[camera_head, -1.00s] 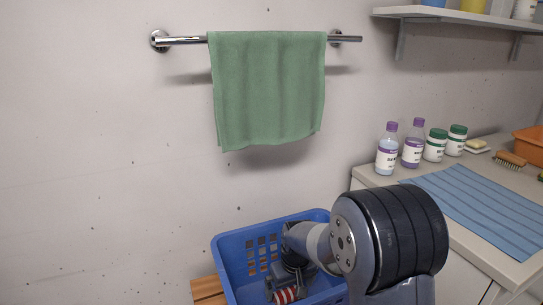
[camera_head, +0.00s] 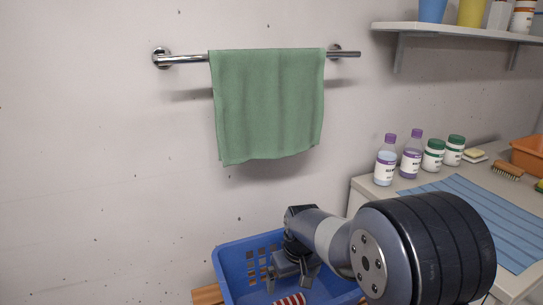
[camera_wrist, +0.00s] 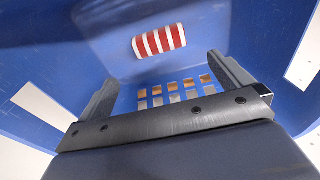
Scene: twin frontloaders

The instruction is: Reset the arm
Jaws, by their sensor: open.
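My gripper (camera_head: 290,279) is over the blue basket (camera_head: 236,269) at the bottom of the head view, with its fingers pointing down into it. In the wrist view my gripper (camera_wrist: 170,88) is open, with its two fingers spread and nothing between them. A red-and-white striped item (camera_wrist: 159,41) lies in the basket, apart from the fingers. It also shows in the head view (camera_head: 290,300), partly cut off by the bottom edge. My arm covers the right part of the basket.
A green towel (camera_head: 268,105) hangs on a wall rail (camera_head: 183,59). To the right, a counter holds a blue striped mat (camera_head: 480,215), purple-capped bottles (camera_head: 385,162), green-lidded jars (camera_head: 433,156), a brush (camera_head: 508,169) and an orange bin (camera_head: 527,155). A shelf (camera_head: 460,31) is above.

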